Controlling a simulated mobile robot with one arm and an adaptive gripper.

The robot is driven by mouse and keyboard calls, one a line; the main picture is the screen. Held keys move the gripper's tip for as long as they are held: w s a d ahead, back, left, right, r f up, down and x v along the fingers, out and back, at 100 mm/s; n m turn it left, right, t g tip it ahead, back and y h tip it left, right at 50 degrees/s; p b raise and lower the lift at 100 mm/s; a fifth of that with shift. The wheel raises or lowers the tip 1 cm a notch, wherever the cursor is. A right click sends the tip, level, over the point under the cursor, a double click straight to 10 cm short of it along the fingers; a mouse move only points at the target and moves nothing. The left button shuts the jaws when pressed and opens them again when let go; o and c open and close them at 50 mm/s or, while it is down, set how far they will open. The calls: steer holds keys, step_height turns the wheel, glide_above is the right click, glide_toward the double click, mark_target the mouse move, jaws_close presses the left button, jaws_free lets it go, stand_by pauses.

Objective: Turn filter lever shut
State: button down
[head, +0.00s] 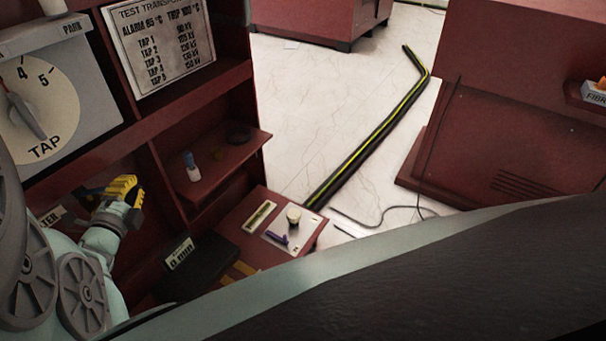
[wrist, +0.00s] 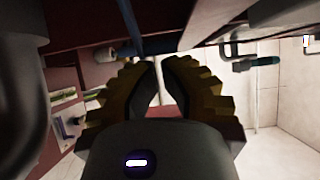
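My gripper (head: 128,184), with ribbed yellow fingers, is at the lower left in the head view, in front of the red cabinet and near a partly hidden label ending in "TER" (head: 50,216). In the wrist view my gripper (wrist: 160,62) shows a narrow gap between its fingertips, with nothing held. A blue bar (wrist: 131,24) runs down from the top edge, beyond the fingertips.
The TAP dial (head: 38,105) and a text plate (head: 162,45) are above my gripper.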

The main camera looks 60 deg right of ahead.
steer(key=shift+w+d+n+t+y+b, duration=0.3)
steer(key=shift+n+t+y, duration=0.1)
steer(key=shift+t, duration=0.1)
steer(key=shift+w+d+n+t+y+b, duration=0.6)
steer(key=shift+w+b, duration=0.2)
steer(key=shift+b, duration=0.15)
steer(key=shift+w+d+n+t+y+b, duration=0.45)
steer(key=shift+w+d+t+y+b, duration=0.15)
steer(key=shift+w+b, duration=0.25)
steer(key=shift+w+d+n+t+y+b, duration=0.6)
steer(key=shift+w+b, duration=0.15)
steer(key=shift+b, duration=0.25)
steer(key=shift+a, duration=0.1)
